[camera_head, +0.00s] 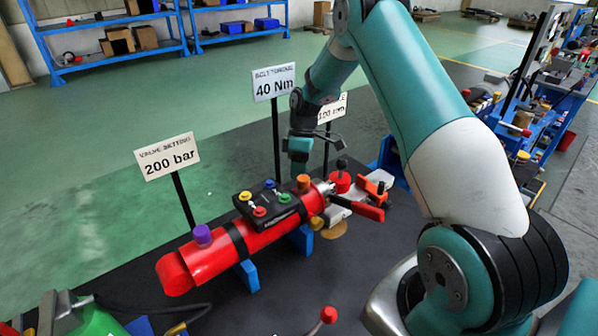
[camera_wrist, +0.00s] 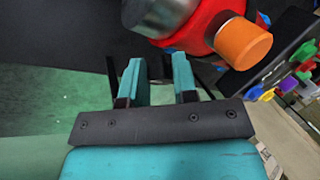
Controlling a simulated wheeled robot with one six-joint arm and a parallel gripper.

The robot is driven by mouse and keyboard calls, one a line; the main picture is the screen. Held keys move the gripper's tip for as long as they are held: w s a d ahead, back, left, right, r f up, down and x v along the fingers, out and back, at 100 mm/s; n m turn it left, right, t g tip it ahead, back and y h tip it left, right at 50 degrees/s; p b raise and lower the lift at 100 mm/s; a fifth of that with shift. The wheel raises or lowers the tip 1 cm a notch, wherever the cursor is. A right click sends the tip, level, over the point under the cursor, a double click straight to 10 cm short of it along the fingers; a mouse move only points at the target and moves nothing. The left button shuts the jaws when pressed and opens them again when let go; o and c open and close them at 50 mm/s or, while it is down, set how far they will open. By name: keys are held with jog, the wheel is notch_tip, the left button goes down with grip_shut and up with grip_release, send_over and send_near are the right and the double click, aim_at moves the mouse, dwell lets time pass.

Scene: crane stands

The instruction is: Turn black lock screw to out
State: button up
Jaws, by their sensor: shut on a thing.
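A red cylinder (camera_head: 215,258) lies slanted on blue supports, with a silver collar and valve parts at its right end. In the wrist view its red end (camera_wrist: 203,26) and orange knob (camera_wrist: 243,43) show close beyond my fingers. My gripper (camera_head: 299,166) points down just behind the cylinder's right end. In the wrist view my gripper (camera_wrist: 158,72) has its two teal fingers close together, with a narrow gap. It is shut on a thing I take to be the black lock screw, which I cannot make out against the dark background.
Sign plates (camera_head: 167,156) on thin posts stand behind the cylinder, one close to my gripper. A red-handled lever (camera_head: 362,209) and black-topped knobs (camera_head: 341,163) crowd the cylinder's right end. The dark table top (camera_head: 330,270) in front is mostly clear.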

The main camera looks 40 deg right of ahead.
jog(key=shift+w+d+n, duration=0.1)
jog(key=shift+w+n, duration=0.05)
jog(key=shift+n, duration=0.45)
jog(key=shift+r, duration=0.1)
jog(key=o, duration=0.9)
notch_tip(320, 180, up, 20)
jog(key=p, duration=0.2)
jog(key=shift+p, duration=0.35)
